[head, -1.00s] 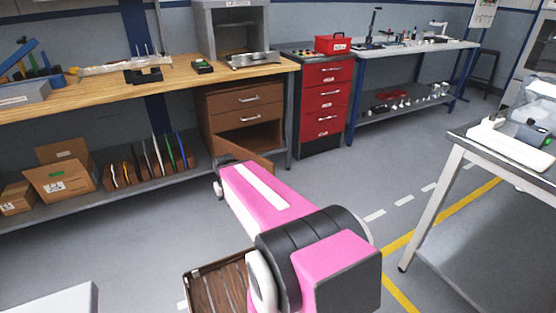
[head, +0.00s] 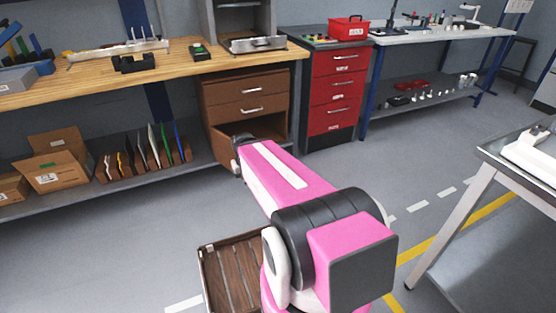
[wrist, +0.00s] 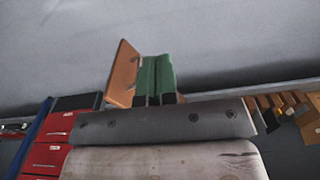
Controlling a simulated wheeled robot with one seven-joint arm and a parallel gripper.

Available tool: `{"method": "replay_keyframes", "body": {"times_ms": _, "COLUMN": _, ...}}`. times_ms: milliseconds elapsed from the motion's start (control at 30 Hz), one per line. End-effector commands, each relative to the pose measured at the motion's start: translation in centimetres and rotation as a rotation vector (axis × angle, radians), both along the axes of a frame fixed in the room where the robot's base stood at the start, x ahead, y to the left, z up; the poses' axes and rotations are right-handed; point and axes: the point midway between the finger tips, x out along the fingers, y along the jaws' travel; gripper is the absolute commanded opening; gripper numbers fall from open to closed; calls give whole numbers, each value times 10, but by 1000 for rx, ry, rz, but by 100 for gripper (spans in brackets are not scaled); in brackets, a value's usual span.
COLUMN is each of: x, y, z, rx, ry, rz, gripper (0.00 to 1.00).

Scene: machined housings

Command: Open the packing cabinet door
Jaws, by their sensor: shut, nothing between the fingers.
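The brown wooden packing cabinet (head: 222,102) stands under the left workbench, with two drawers above a lower compartment. The dark inside of that compartment shows in the head view, so its door is at least partly open. In the wrist view the door (wrist: 123,73) shows as a tilted orange-brown panel just left of my gripper's green fingers (wrist: 156,62). The fingers are together and hold nothing. I cannot tell whether they touch the door. My fingers are hidden in the head view.
A red drawer unit (head: 335,100) stands right of the cabinet. Cardboard boxes (head: 50,170) and upright folders (head: 155,150) sit on the low shelf to the left. A grey table (head: 500,165) stands at the right.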

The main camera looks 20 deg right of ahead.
Motion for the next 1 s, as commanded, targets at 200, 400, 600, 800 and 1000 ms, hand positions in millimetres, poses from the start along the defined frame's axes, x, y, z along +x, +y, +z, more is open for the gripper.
{"method": "replay_keyframes", "body": {"times_ms": 200, "x": 15, "y": -11, "z": -5, "rx": 35, "ry": 11, "rz": 25, "gripper": 0}}
{"method": "replay_keyframes", "body": {"times_ms": 400, "x": 33, "y": -27, "z": -10, "rx": 83, "ry": 19, "rz": 59, "gripper": 0}}
{"method": "replay_keyframes", "body": {"times_ms": 600, "x": 60, "y": -53, "z": -17, "rx": 156, "ry": 19, "rz": 116, "gripper": 0}}
{"method": "replay_keyframes", "body": {"times_ms": 800, "x": 102, "y": -103, "z": -27, "rx": 279, "ry": -11, "rz": 209, "gripper": 0}}
{"method": "replay_keyframes", "body": {"times_ms": 1000, "x": 145, "y": -174, "z": -33, "rx": 419, "ry": -102, "rz": 332, "gripper": 0}}
